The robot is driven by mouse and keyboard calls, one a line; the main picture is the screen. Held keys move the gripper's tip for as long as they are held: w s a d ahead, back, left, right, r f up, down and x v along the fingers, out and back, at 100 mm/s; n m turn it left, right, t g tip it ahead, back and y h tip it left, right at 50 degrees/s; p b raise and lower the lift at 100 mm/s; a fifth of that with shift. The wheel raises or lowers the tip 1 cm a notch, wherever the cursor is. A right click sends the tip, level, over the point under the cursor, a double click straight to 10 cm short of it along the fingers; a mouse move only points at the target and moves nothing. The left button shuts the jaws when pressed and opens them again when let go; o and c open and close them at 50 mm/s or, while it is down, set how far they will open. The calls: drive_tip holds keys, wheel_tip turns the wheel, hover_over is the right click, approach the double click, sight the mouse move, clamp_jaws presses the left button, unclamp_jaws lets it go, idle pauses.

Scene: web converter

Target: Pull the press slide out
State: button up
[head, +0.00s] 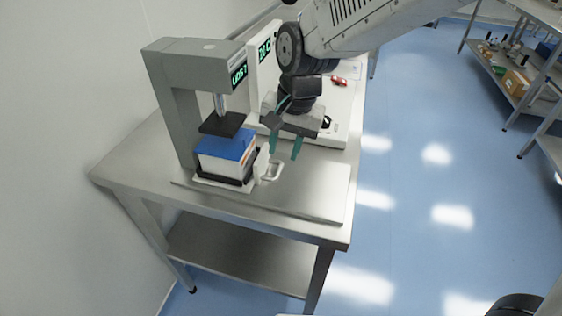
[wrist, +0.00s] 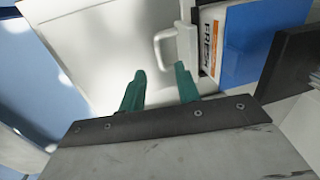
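The press (head: 187,75) is a grey frame with a black plate above a blue-topped box (head: 228,146). The box sits on the pale press slide (head: 228,184), whose white handle (head: 270,171) faces right. In the wrist view the handle (wrist: 160,46) stands just beyond the fingertips, beside the box (wrist: 248,45) with its "FRESH" label. My gripper (head: 285,155) has teal fingers pointing down, parted, with nothing between them. It is above and close to the handle, apart from it. In the wrist view my gripper (wrist: 160,68) is also empty.
A steel table (head: 310,225) carries the press, with bare plate to the right of the handle. Behind stands a white machine (head: 335,120) with a green display and a red item (head: 339,81). Shelving (head: 505,75) stands far right; blue floor is clear.

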sight(280, 170)
drive_tip(key=f, duration=0.5)
drive_tip(key=shift+a+f, duration=0.1)
drive_tip(key=shift+a, duration=0.3)
clamp_jaws()
